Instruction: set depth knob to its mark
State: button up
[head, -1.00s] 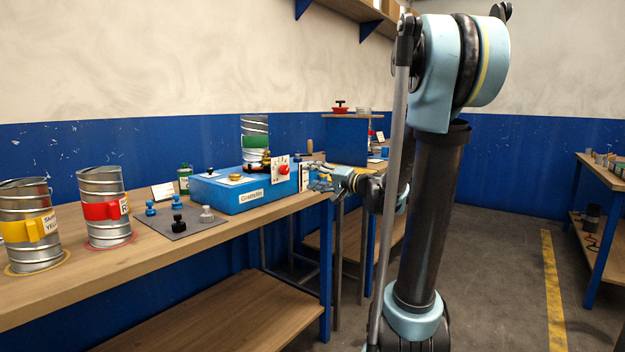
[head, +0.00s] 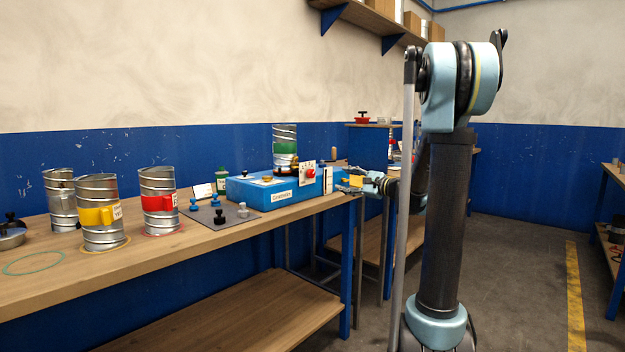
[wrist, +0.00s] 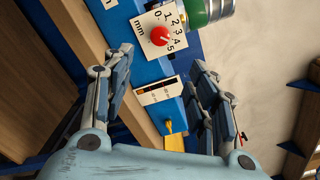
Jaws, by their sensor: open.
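The depth knob is a round red knob (wrist: 160,36) on a white dial plate (wrist: 178,40) marked 0 to 5 and "mm"; a small light mark shows on its lower right side. It also shows in the head view (head: 310,174), on the end of the blue box (head: 262,196). My gripper (wrist: 161,57) is open and empty, its fingers spread either side of the plate's lower area, apart from the knob. In the head view my gripper (head: 352,186) is just right of the box. Which mark is the target I cannot tell.
A green-banded duct (head: 285,147) stands behind the box. Yellow (head: 98,215) and red (head: 160,204) banded cans and a dark mat with knobs (head: 222,219) are left.

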aim_at(313, 174)
jog(key=x, duration=1.6)
jog(key=shift+w+a, duration=0.15)
jog(key=shift+a, duration=0.1)
jog(key=shift+c, duration=0.4)
jog(key=c, duration=1)
jog(key=shift+r, duration=0.1)
